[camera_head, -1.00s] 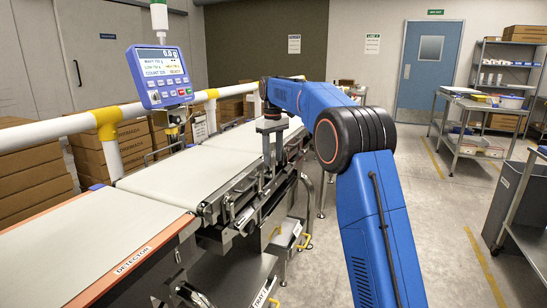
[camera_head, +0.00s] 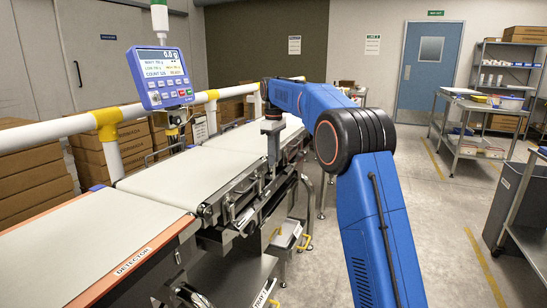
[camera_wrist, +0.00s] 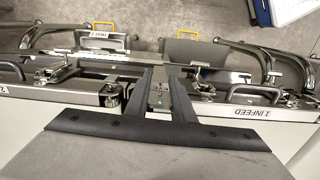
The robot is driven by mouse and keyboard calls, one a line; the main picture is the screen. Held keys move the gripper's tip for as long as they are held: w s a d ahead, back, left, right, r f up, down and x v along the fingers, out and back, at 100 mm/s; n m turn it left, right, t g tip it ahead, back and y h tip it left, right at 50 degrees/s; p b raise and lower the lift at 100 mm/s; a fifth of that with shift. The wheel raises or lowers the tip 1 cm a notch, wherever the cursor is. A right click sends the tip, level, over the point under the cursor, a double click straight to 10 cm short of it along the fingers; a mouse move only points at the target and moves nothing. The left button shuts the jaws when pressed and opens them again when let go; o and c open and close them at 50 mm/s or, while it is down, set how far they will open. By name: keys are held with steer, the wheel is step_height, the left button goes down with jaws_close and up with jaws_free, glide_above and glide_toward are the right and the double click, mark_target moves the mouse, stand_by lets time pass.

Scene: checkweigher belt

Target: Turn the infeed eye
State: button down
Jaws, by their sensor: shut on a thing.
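My gripper (camera_head: 272,158) points down over the near side rail of the conveyor, by the joint between two belts. In the wrist view, its two dark fingers (camera_wrist: 158,76) are shut on a small grey metal piece (camera_wrist: 158,95), which I take to be the infeed eye. The fingers and the wrist bar cover much of it. A plate lettered "1 INFEED" (camera_wrist: 277,111) is on the rail right of the fingers. In the head view the eye is hidden behind my gripper.
A blue display (camera_head: 164,78) stands behind the belt. The detector belt (camera_head: 85,240) is in front at left. Curved chrome guard rails (camera_wrist: 270,58) and clamp brackets (camera_wrist: 200,85) lie close to the fingers. Open floor is right of my arm.

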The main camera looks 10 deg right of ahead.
stand_by(0.4)
steer(key=c, duration=1.5)
jaws_free()
steer(key=shift+r, duration=0.1)
